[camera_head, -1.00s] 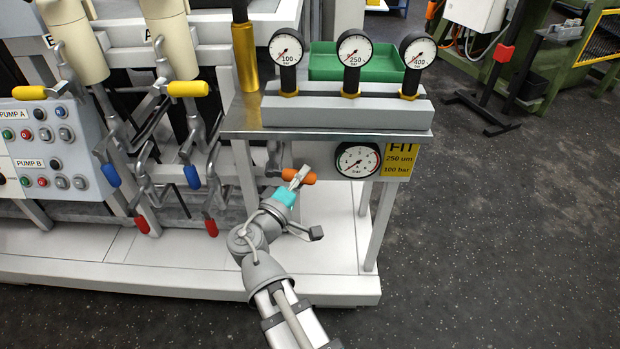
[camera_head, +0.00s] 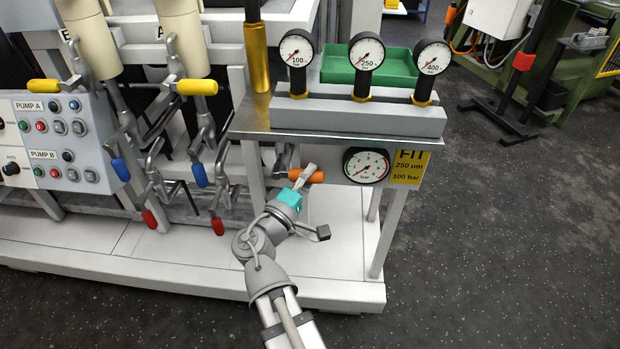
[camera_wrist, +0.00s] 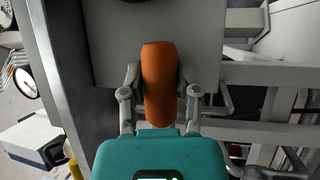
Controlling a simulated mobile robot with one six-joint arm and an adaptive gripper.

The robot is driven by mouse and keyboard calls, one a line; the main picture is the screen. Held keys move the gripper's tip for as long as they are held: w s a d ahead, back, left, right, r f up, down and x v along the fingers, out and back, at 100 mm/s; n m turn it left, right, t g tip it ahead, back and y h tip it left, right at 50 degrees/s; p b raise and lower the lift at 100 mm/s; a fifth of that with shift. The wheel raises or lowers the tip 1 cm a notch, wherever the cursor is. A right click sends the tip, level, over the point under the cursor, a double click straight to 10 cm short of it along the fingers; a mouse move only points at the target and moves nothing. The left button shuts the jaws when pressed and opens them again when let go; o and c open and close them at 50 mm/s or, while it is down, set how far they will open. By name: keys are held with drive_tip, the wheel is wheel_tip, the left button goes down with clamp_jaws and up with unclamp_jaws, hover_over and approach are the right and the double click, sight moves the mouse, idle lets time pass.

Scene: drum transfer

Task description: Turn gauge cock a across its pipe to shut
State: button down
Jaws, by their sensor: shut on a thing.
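The gauge cock's orange handle (camera_head: 318,177) lies roughly level in the head view, under the steel shelf and left of the lower pressure gauge (camera_head: 366,166). My gripper (camera_head: 307,174), with its teal body, reaches up to it from below and is shut on it. In the wrist view the orange handle (camera_wrist: 159,80) stands lengthwise between the two grey fingers, one on each side. The cock's body and pipe are mostly hidden behind the handle and fingers. No letter marking this cock is readable.
Three gauges stand on a grey block (camera_head: 350,119) on the shelf (camera_head: 250,122) above. A shelf leg (camera_head: 388,230) stands to the right. Blue (camera_head: 200,175) and red (camera_head: 217,226) lever handles hang to the left.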

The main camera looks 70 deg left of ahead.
drive_tip(key=shift+c, duration=1.7)
unclamp_jaws()
